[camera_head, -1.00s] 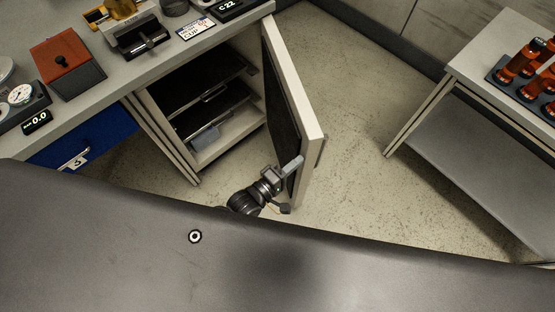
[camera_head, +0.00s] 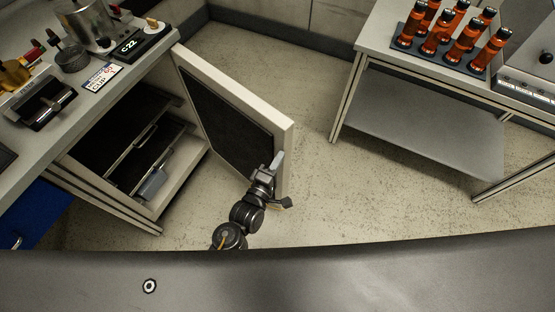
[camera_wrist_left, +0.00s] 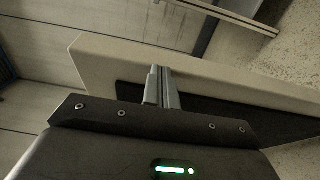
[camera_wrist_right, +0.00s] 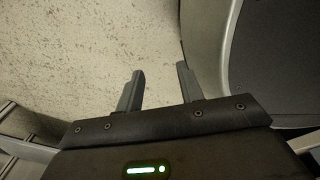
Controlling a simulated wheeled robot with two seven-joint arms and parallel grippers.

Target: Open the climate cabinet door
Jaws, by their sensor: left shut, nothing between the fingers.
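The climate cabinet door (camera_head: 236,92) stands wide open, swung out from the cabinet (camera_head: 150,150) under the bench. Its dark inner panel faces my left arm, and the shelves inside show. My left gripper (camera_head: 277,163) is shut and empty at the inner face of the door, near its free edge. In the left wrist view the closed fingers (camera_wrist_left: 161,88) overlap the pale rim of the door (camera_wrist_left: 190,68); I cannot tell whether they touch it. My right gripper (camera_wrist_right: 158,88) is open and empty over bare floor, and is not in the head view.
The bench (camera_head: 120,90) carries a display reading C 22 and several instruments. A side table (camera_head: 385,50) at the right holds a rack of orange-red bottles (camera_head: 450,35). Speckled floor (camera_head: 330,190) lies clear between the door and that table.

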